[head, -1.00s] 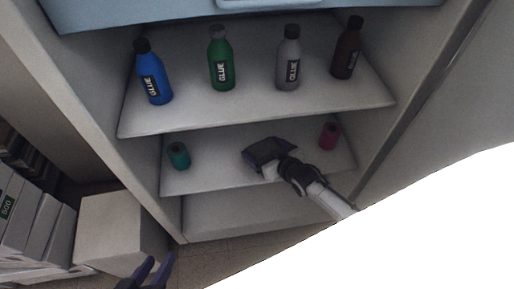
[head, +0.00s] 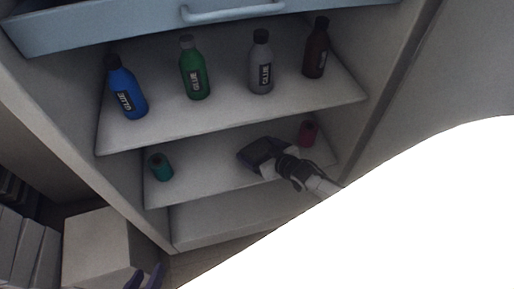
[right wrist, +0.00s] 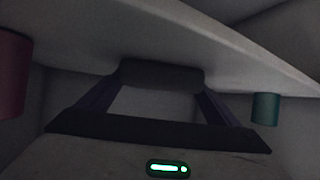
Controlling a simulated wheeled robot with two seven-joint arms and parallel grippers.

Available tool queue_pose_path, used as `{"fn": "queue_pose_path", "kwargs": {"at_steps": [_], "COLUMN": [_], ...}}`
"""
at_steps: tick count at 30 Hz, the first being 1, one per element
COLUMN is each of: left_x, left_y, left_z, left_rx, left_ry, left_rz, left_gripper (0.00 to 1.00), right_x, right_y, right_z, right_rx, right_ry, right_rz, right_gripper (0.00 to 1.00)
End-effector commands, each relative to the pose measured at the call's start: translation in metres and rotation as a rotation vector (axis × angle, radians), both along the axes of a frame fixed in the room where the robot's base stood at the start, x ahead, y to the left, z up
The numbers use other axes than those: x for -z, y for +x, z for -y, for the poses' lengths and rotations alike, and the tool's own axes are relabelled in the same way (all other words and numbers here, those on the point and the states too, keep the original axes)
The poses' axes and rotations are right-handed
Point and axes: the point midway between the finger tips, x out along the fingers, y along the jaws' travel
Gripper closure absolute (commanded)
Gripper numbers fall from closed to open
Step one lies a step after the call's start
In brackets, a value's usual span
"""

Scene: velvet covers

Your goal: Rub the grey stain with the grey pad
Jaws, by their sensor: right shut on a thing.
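My right gripper (head: 246,158) reaches in over the lower shelf board (head: 205,180) of the cabinet, between a teal spool and a red spool. In the right wrist view its fingers (right wrist: 160,82) are shut on a dark grey rounded pad (right wrist: 160,74), which lies across the fingertips close to a pale board. I cannot tell whether the pad touches that board. The pad is not distinct in the head view. I cannot make out the grey stain in either view. My left gripper (head: 145,276) shows at the bottom left edge, its two fingers apart and empty.
The teal spool (head: 160,167) and red spool (head: 307,133) flank the right gripper. Blue (head: 126,92), green (head: 194,70), grey (head: 261,65) and brown (head: 316,50) bottles stand on the board above. A blue drawer (head: 120,22) is at the top, a pale box (head: 95,248) at lower left.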

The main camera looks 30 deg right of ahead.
Motion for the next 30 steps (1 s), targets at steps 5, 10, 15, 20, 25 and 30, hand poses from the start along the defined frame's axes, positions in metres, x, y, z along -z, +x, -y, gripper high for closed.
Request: {"fn": "queue_pose_path", "kwargs": {"at_steps": [5, 10, 15, 20, 25, 30], "left_x": [-0.003, -0.003, -0.003, -0.002, -0.001, 0.0], "left_y": [0.0, 0.0, 0.0, 0.0, 0.0, 0.0], "left_z": [0.0, 0.0, 0.0, 0.0, 0.0, 0.0], "left_rx": [0.0, 0.0, 0.0, 0.0, 0.0, 0.0], "left_ry": [0.0, 0.0, 0.0, 0.0, 0.0, 0.0], "left_rz": [0.0, 0.0, 0.0, 0.0, 0.0, 0.0], "left_gripper": [0.69, 0.69, 0.69, 0.69, 0.69, 0.69], "right_x": [-0.001, -0.001, -0.001, 0.0, 0.001, 0.001], "right_y": [0.005, 0.008, 0.009, 0.013, 0.017, 0.018], "right_z": [-0.019, -0.029, -0.033, -0.047, -0.059, -0.064], "right_rx": [-0.002, -0.002, -0.002, -0.002, -0.002, -0.003], "right_ry": [0.003, 0.002, 0.003, 0.005, 0.003, 0.002], "right_rz": [-0.001, 0.0, 0.001, 0.002, 0.002, 0.001], "right_gripper": [0.42, 0.42, 0.42, 0.42, 0.42, 0.42]}}
